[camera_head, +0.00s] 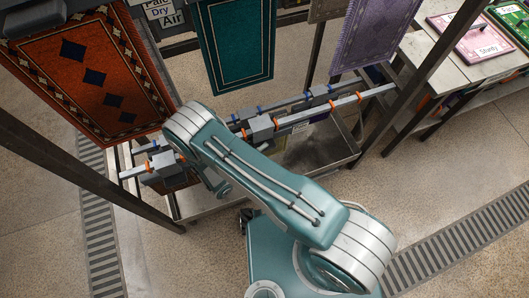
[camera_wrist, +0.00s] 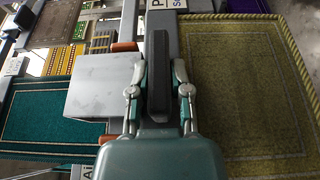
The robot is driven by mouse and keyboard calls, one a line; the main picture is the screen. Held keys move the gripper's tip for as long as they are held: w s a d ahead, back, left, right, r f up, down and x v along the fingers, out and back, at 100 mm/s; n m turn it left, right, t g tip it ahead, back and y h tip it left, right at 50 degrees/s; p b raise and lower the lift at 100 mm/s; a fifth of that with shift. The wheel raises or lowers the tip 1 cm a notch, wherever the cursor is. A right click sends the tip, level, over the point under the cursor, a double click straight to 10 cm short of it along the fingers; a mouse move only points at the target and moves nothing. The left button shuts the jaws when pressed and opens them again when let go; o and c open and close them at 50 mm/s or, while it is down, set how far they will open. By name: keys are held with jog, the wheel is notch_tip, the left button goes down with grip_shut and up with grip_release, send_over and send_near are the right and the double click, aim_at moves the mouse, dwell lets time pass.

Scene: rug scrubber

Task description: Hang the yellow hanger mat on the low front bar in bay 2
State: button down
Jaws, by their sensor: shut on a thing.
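In the wrist view my gripper (camera_wrist: 159,90) has its two fingers on either side of a dark grip bar (camera_wrist: 158,62) and is shut on it. An olive-yellow mat (camera_wrist: 245,90) with a braided border fills the right of that view, close beside the gripper. I cannot tell for certain that the grip bar belongs to this mat. In the head view the low front bar (camera_head: 345,101), with orange rings and grey blocks, crosses behind my arm. Bay 2 is not marked legibly.
A blue-ringed bar (camera_head: 285,103) runs behind the front one. Red (camera_head: 85,75), teal (camera_head: 237,45) and purple (camera_head: 372,35) mats hang above. A metal tray (camera_head: 320,150) lies below. Dark posts stand either side. A pale grey plate (camera_wrist: 103,84) is left of my gripper.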

jog(key=shift+w, duration=0.35)
jog(key=shift+f, duration=1.45)
jog(key=shift+a, duration=0.1)
